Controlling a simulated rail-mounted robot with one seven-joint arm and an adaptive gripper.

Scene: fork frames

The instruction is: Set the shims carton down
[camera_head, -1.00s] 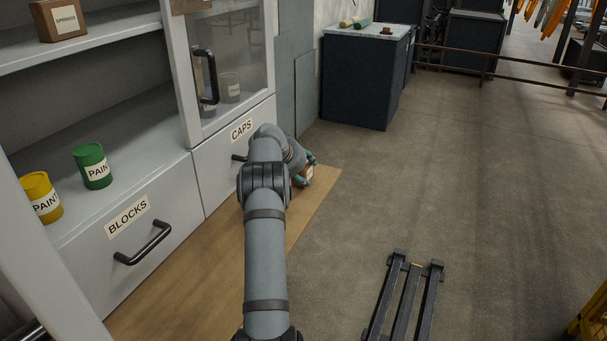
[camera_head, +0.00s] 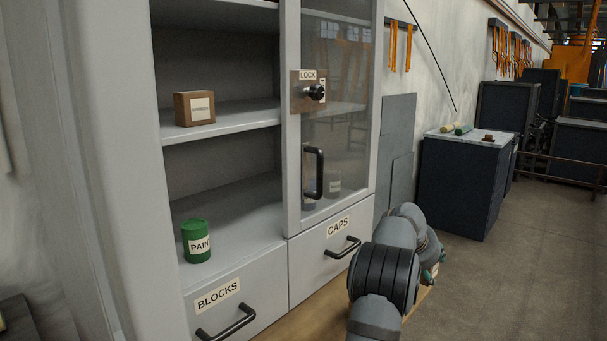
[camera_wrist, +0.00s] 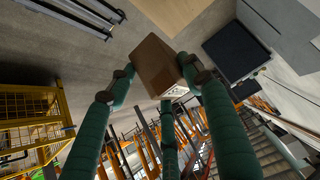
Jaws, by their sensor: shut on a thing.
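My gripper (camera_head: 435,268) is low beside the cabinet's right end, mostly hidden behind my arm in the head view. In the wrist view its teal fingers (camera_wrist: 158,78) are shut on a brown carton (camera_wrist: 155,62). The fingers press on the carton's sides near its lower end. A pale printed label shows on one edge of the carton, but I cannot read it there. The carton is held in front of a blurred background, and I cannot tell whether it touches anything below. In the head view the carton is almost wholly hidden by my gripper.
The grey cabinet has an open shelf bay (camera_head: 228,120) with a brown labelled box (camera_head: 194,109) and a green paint can (camera_head: 196,241). Its glass door (camera_head: 340,130) and the BLOCKS (camera_head: 217,293) and CAPS (camera_head: 338,227) drawers are shut. A dark workbench (camera_head: 460,185) stands behind.

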